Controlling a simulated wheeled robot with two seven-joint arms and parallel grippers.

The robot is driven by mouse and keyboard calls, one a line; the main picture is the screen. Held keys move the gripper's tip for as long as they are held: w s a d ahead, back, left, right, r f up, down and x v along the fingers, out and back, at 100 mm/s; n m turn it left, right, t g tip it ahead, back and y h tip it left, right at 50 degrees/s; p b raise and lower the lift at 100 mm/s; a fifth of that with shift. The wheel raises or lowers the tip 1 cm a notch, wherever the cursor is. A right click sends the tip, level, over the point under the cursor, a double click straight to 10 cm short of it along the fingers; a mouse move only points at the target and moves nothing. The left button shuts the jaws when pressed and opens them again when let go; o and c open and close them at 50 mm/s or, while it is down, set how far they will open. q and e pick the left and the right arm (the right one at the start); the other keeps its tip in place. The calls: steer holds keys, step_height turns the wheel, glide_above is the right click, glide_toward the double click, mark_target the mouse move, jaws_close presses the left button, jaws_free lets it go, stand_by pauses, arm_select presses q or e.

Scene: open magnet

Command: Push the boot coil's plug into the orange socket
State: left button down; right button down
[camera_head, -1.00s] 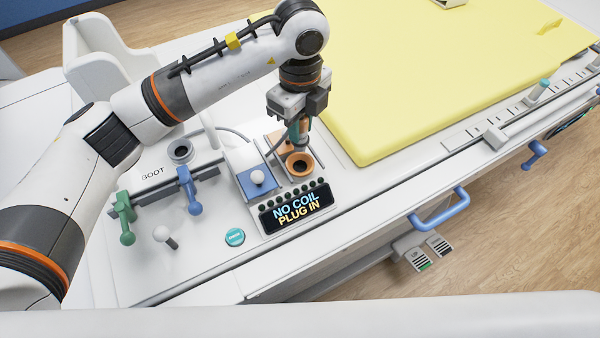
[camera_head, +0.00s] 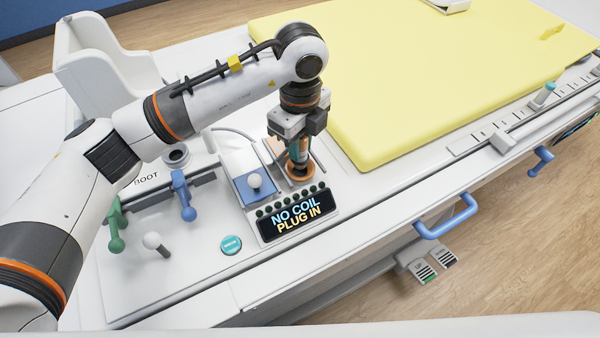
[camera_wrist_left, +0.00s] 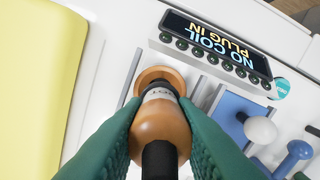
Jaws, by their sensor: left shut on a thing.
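My left gripper (camera_head: 297,146) is shut on the boot coil's plug (camera_head: 301,159), an orange-brown plug with a dark cable end. The plug points down at the orange socket (camera_head: 299,175), a ring on the console. In the left wrist view the plug (camera_wrist_left: 160,128) sits between the green fingers and its grey collar overlaps the socket ring (camera_wrist_left: 160,76). I cannot tell how deep its tip is in the socket. The display (camera_head: 296,214) reads "NO COIL PLUG IN". My right gripper is not in view.
A blue slider plate with a white knob (camera_head: 255,182) stands just left of the socket. Blue (camera_head: 183,195) and green (camera_head: 115,225) handles are further left, with a teal button (camera_head: 231,245) below. The yellow mattress (camera_head: 400,90) lies to the right.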

arm_select(q)
steer(key=shift+f+b, duration=1.3)
steer(key=shift+f, duration=0.4)
steer(key=c, duration=1.1)
jaws_free()
steer(key=shift+r, duration=0.1)
step_height(320, 180, up, 12)
steer(key=shift+b, duration=0.5)
